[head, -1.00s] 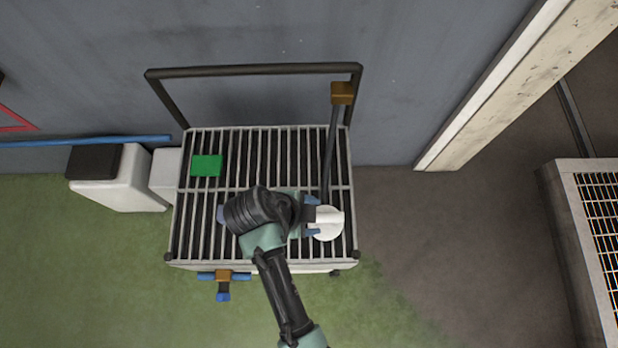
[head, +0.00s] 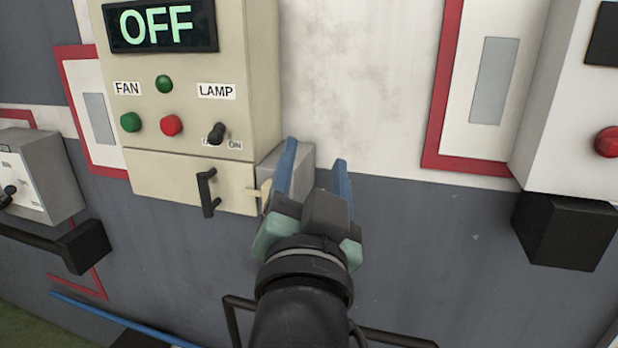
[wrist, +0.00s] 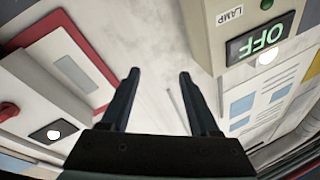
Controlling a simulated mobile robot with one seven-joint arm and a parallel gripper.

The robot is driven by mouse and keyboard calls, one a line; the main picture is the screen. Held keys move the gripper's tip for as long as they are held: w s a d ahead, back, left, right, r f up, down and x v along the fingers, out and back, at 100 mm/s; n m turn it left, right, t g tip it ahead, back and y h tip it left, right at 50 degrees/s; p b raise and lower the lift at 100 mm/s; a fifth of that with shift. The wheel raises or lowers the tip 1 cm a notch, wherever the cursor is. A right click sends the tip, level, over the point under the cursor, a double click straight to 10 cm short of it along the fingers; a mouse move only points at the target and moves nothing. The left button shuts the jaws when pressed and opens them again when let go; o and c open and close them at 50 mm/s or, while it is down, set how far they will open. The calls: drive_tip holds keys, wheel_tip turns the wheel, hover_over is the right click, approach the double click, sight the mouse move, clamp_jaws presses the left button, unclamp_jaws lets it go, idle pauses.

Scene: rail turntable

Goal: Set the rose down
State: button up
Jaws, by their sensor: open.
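The rose cannot be made out in either view now. My gripper (head: 316,165) is raised in front of the wall in the head view, its two blue fingers apart and pointing up. In the wrist view my gripper (wrist: 158,76) is also open, with only bare wall showing between the fingers. The slatted cart top seen earlier is out of view; only parts of a dark rail (head: 238,318) show low, partly behind my arm.
A beige control box (head: 190,80) with an OFF display, a LAMP switch (head: 216,133) and a black handle (head: 207,192) is left of my gripper. A grey block (head: 305,160) is close behind the fingers. A white box (head: 570,120) with a red button stands right.

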drive_tip(key=s+r+n+t, duration=0.3)
drive_tip(key=s+r, duration=0.3)
drive_tip(key=r, duration=0.3)
drive_tip(key=s+r+n+t+y, duration=0.1)
drive_tip(key=s+r+n+t, duration=0.2)
drive_tip(key=r, duration=0.6)
drive_tip(key=s+t, duration=0.1)
drive_tip(key=s, duration=0.1)
drive_tip(key=shift+s+a, duration=0.3)
drive_tip(key=shift+s, duration=0.1)
drive_tip(key=shift+o, duration=0.3)
